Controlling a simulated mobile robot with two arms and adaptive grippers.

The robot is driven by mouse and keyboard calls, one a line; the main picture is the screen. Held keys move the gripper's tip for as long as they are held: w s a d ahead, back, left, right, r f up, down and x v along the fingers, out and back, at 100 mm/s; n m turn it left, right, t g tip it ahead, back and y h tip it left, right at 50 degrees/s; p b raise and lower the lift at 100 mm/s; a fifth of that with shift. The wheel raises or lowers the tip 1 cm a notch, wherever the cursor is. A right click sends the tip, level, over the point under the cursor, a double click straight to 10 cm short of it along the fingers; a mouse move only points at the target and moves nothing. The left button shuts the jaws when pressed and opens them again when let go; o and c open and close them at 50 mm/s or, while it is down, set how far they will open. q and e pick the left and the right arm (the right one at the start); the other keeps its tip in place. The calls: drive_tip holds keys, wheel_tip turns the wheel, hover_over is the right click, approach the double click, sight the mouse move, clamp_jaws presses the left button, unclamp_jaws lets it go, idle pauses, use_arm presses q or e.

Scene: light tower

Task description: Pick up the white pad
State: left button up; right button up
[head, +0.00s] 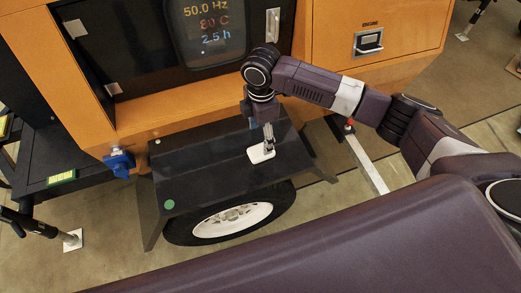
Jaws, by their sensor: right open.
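The white pad (261,153) lies flat on the black fender (205,160) over the wheel of the orange light tower. My right gripper (268,141) points down over the pad, with its fingertips at or just above the pad's upper part. The right gripper is open. From this view I cannot tell whether the fingers touch the pad. The left gripper is not in view.
A wheel (232,219) with a white rim is below the fender. A green dot (169,205) marks the fender's left part. A blue coupler (119,163) sticks out at the left. The orange cabinet (380,35) rises behind.

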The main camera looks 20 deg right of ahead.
sight(261, 150)
drive_tip(key=shift+w+d+f, duration=0.1)
drive_tip(key=shift+d, duration=0.1)
wheel_tip(261, 150, down, 7)
drive_tip(key=shift+a+f+p, duration=0.1)
drive_tip(key=shift+f+p, duration=0.05)
drive_tip(key=shift+p, duration=0.4)
drive_tip(key=c, duration=1.2)
drive_tip(key=shift+o, duration=0.2)
wheel_tip(261, 150, up, 20)
drive_tip(key=b, duration=0.1)
